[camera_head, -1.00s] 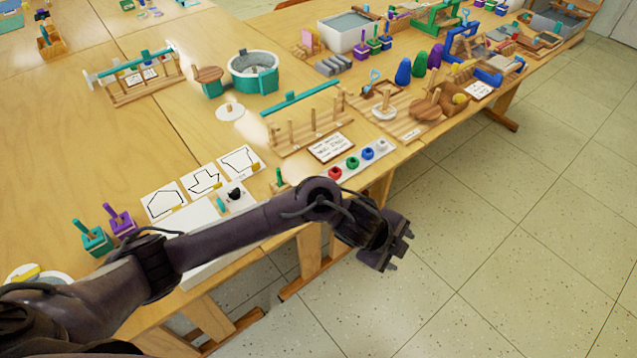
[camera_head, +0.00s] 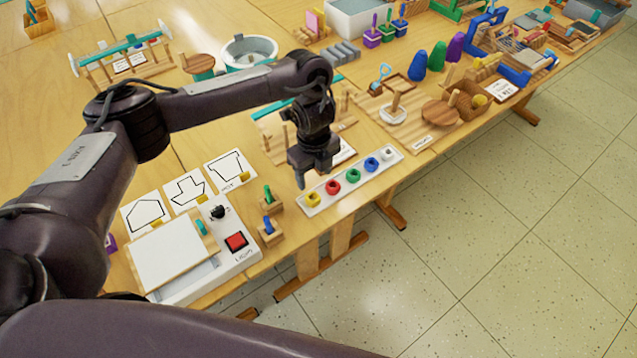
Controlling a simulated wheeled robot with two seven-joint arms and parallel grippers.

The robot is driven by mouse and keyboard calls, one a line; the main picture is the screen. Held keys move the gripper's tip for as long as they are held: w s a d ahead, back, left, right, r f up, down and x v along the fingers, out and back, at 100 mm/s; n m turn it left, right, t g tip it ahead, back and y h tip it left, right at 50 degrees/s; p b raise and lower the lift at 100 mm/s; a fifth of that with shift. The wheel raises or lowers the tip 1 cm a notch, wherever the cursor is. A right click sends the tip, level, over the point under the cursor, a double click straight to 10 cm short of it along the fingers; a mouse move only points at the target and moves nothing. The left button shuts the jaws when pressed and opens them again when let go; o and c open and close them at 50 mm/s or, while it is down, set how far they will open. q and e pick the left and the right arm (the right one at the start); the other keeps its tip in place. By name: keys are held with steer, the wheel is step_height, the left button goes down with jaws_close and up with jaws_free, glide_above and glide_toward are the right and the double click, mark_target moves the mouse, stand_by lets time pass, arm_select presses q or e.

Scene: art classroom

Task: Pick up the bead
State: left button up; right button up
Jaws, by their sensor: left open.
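Several coloured beads sit in a row on a narrow white tray (camera_head: 343,187) near the table's front edge. They are a yellow bead (camera_head: 313,199), a red bead (camera_head: 333,187), a green bead (camera_head: 353,175), a blue bead (camera_head: 371,164) and a white bead (camera_head: 387,154). My left gripper (camera_head: 312,178) points down, open, just behind and above the yellow end of the tray, apart from the beads. Nothing shows between its fingers. My right gripper is not in view.
A wooden rack with pegs (camera_head: 275,150) and a white card stand behind my left gripper, partly hidden. Small wooden blocks with green and blue pegs (camera_head: 270,232) stand left of the tray. A white board with a red button (camera_head: 236,241) is further left. Floor lies right of the table.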

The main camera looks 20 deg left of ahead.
mark_target(313, 193)
arm_select(q)
steer(key=f, duration=0.1)
steer(key=s+f+b, duration=0.1)
steer(key=f, duration=0.2)
steer(key=shift+s+f, duration=0.15)
steer(key=shift+s, duration=0.25)
steer(key=shift+w+f, duration=0.2)
steer(key=shift+f, duration=1.1)
steer(key=c, duration=1)
steer(key=shift+c, duration=0.2)
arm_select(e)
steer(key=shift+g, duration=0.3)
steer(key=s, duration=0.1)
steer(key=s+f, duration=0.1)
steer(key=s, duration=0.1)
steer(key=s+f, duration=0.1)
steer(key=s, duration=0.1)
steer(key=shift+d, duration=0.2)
